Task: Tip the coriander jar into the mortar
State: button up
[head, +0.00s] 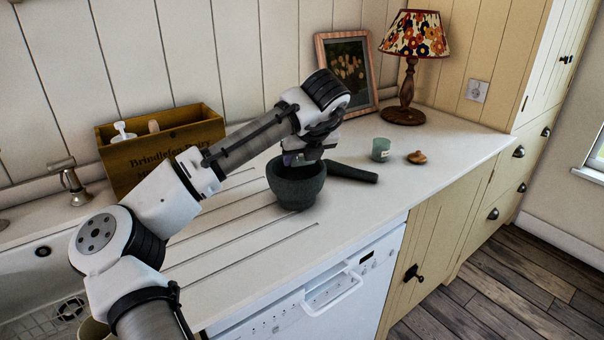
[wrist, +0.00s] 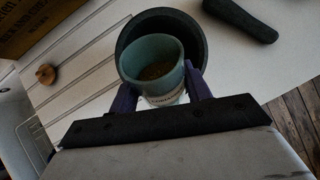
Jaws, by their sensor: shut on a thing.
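My gripper (wrist: 162,90) is shut on a greenish glass jar (wrist: 155,49), with a purple finger on either side. The jar has no lid, and brown contents show inside it. A pale label on its side is partly visible, but I cannot read it. The dark stone mortar (head: 297,188) stands on the counter; in the wrist view its rim (wrist: 127,36) lies behind and around the jar. In the head view my gripper (head: 297,158) is at the mortar's mouth, and the jar is largely hidden. I cannot tell how far the jar is tilted.
A dark pestle (head: 351,173) lies right of the mortar. Beyond it stand another glass jar (head: 381,149), a wooden lid (head: 416,157) and a lamp (head: 407,111). A wooden crate (head: 160,150) is behind my arm. Another wooden lid (wrist: 46,74) lies on the grooved counter.

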jog(key=f+t+b, duration=0.1)
jog(key=b, duration=0.1)
jog(key=shift+f+t+b, duration=0.1)
jog(key=shift+t+b, duration=0.2)
jog(key=shift+b, duration=0.05)
jog(key=shift+w+a+t+y+b, duration=0.15)
jog(key=shift+t+y+b, duration=0.1)
jog(key=shift+t+b, duration=0.25)
jog(key=shift+w+d+t+y+b, duration=0.1)
jog(key=shift+t+y+b, duration=0.2)
jog(key=shift+b, duration=0.4)
jog(key=shift+w+a+t+b, duration=0.15)
jog(key=shift+t+b, duration=0.35)
jog(key=shift+b, duration=0.25)
jog(key=shift+r, duration=0.3)
